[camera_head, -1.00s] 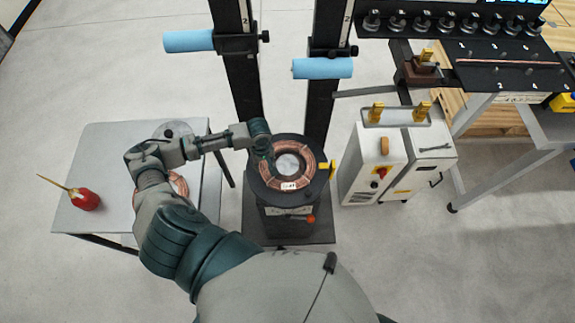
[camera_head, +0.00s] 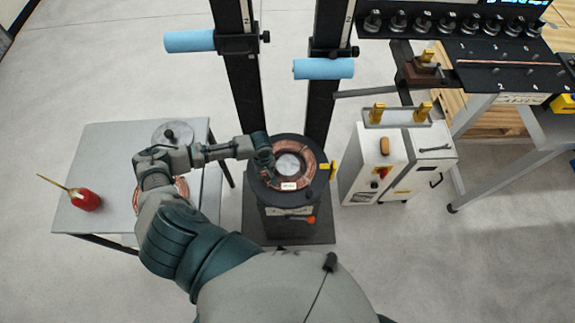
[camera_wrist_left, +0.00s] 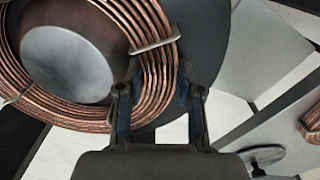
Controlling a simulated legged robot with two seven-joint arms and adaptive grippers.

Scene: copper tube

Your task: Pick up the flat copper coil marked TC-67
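A flat copper coil (camera_head: 312,175) lies on the round black top of a stand in the middle of the head view. Its white label faces me, but the text is too small to read. In the left wrist view the coil (camera_wrist_left: 160,55) fills the upper left, around a grey disc, with a pale tie across its windings. My left gripper (camera_head: 264,162) is at the coil's left side. In the wrist view its fingers (camera_wrist_left: 157,95) are apart, one on each side of the ring's windings; I cannot tell whether they touch. My right gripper is not in view.
A grey table (camera_head: 100,145) at left holds a red object (camera_head: 84,199) with a thin rod and another copper coil (camera_head: 181,186), partly hidden by my arm. Two black posts (camera_head: 240,80) with blue rollers rise behind the stand. White cabinets (camera_head: 375,165) stand to its right.

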